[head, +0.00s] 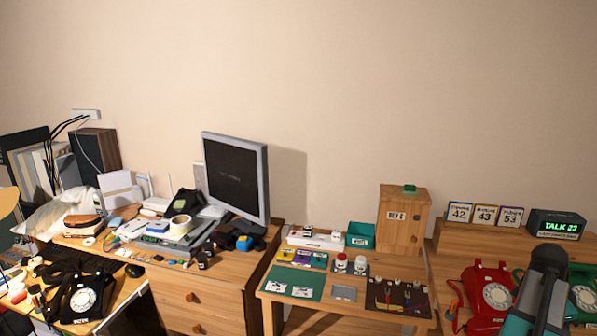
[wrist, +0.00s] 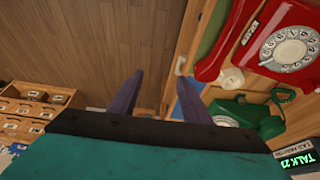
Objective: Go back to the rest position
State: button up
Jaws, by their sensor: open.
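My gripper (wrist: 160,78) shows in the wrist view with two purple fingers spread apart and nothing between them. Wooden floor shows beyond the fingers. My teal and black arm (head: 543,290) rises at the lower right of the head view, in front of the green phone; the fingertips cannot be made out there. A red dial phone (head: 493,297) stands just left of the arm and is at the upper right in the wrist view (wrist: 285,45). The green phone (head: 586,297) is partly hidden behind the arm; it also shows in the wrist view (wrist: 245,115), right of the fingers.
A display reading TALK 23 (head: 558,226) and number cards (head: 485,215) stand on a shelf behind the phones. A wooden box (head: 404,215) and a cluttered work table (head: 275,297) are in the middle. A monitor (head: 236,175) and black phone (head: 85,298) are left.

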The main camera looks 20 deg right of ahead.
aim_at(477, 329)
jog(key=w+a+f+n+t, duration=0.1)
jog(key=w+a+f+n, duration=0.3)
jog(key=w+a, duration=0.4)
jog(key=w+a+f+n+y, duration=0.1)
jog(key=w+a+f+n, duration=0.2)
jog(key=w+a+f, duration=0.35)
jog(key=w+a+f+n+t, duration=0.1)
jog(key=w+a+f+n, duration=0.25)
jog(key=w+a, duration=0.55)
jog(key=w+a+f+n+y, duration=0.15)
jog(key=a+f+n, duration=0.25)
jog(key=a, duration=0.7)
jog(key=w+a+f+n, duration=0.2)
jog(key=a+f+n, duration=0.15)
jog(key=a, duration=0.75)
jog(key=w+a+f+n+y, duration=0.1)
jog(key=a+f+n, duration=0.3)
jog(key=a, duration=0.6)
jog(key=s+a+f+n, duration=0.2)
jog(key=a, duration=0.6)
jog(key=s+f+g, duration=0.2)
jog(key=s+f, duration=0.7)
jog(key=s, duration=0.4)
jog(key=s+f+g, duration=0.3)
jog(key=s+f, duration=0.6)
jog(key=s, duration=0.3)
jog(key=shift+s+f+n, duration=0.15)
jog(key=shift+s+n, duration=0.15)
jog(key=shift+s, duration=0.05)
